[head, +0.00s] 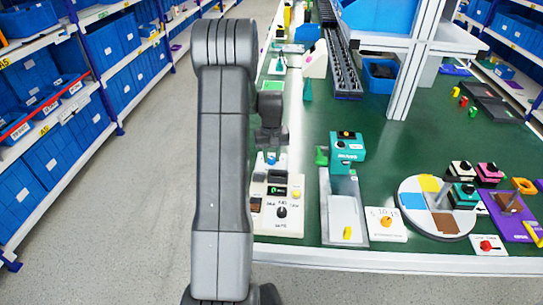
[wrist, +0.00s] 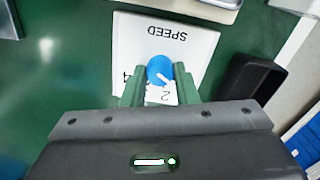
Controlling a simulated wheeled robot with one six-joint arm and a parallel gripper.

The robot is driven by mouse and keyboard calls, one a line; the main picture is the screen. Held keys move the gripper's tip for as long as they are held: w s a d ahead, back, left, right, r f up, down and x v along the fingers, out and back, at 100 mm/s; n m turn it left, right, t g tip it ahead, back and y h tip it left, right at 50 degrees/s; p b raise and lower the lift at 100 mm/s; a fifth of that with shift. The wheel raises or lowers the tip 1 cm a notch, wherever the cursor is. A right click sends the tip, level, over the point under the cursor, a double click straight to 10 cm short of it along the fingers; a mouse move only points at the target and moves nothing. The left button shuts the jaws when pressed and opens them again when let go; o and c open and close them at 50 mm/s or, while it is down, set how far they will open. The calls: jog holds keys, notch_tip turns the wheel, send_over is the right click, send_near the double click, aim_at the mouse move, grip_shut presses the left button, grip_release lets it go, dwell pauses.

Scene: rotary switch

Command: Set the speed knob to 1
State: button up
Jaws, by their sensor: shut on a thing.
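The speed knob (wrist: 160,70) is a round blue dial with a white pointer, on a white plate (wrist: 190,42) marked SPEED, which reads upside down in the wrist view. A 2 shows below the knob and a 4 to its lower left; other marks are hidden by the fingers. The pointer slants down and right, near the 2. My gripper (wrist: 159,88) has its green fingers shut on the knob, one on each side. In the head view my gripper (head: 271,150) is low over the bench's left edge, with a bit of blue below it.
A white panel (head: 277,218) with a black knob stands just in front of my gripper. A teal device (head: 348,147) and a grey tray (head: 345,212) are to the right. A dark open box (wrist: 252,85) lies right of the plate in the wrist view. The aisle floor at left is clear.

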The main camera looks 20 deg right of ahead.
aim_at(272, 158)
jog(key=o, duration=1)
jog(key=shift+r, duration=0.1)
notch_tip(272, 158, up, 14)
jog(key=shift+f, duration=0.2)
notch_tip(272, 158, down, 14)
jog(key=shift+r, duration=0.1)
dwell(0.5)
jog(key=shift+r, duration=0.1)
